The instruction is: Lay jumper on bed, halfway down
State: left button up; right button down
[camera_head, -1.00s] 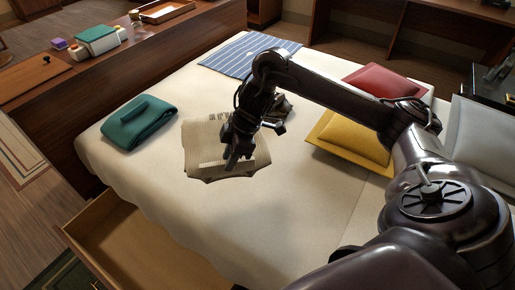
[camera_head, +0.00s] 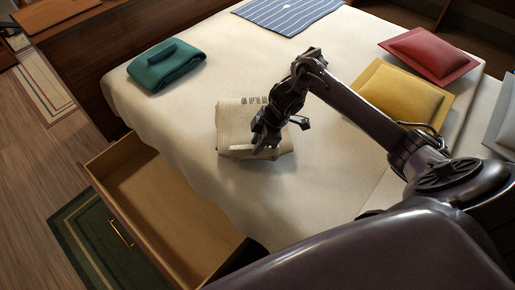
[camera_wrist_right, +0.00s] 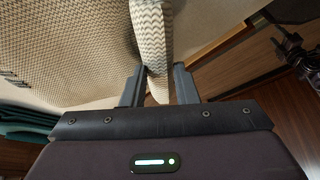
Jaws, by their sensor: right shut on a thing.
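The jumper (camera_head: 236,122) is a beige knitted piece, folded into a flat block, by the near long edge of the bed (camera_head: 330,185). My right gripper (camera_head: 262,148) is at its near right part. In the right wrist view my right gripper (camera_wrist_right: 158,84) is shut on a cream zigzag-knit fold of the jumper (camera_wrist_right: 150,30), with a finger on each side. I cannot tell whether the jumper rests on the sheet or hangs just above it. A dark jointed part at the right of the wrist view may be my left gripper (camera_wrist_right: 296,52); its jaws are unclear.
A teal folded cloth (camera_head: 166,66) lies left of the jumper. A blue striped cloth (camera_head: 287,12), yellow cushion (camera_head: 400,92) and red cushion (camera_head: 428,53) lie farther off. An open, empty drawer (camera_head: 165,205) juts out below the bed's near side. Bare sheet lies behind the jumper.

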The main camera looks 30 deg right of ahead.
notch_tip(320, 180, down, 2)
jog(key=shift+w+f, duration=0.1)
jog(key=shift+f, duration=0.1)
pick_arm(q)
jog(key=shift+w+d+r, duration=0.1)
jog(key=shift+w, duration=0.35)
pick_arm(e)
jog(key=shift+f, duration=0.1)
jog(key=c, duration=1.1)
grip_release()
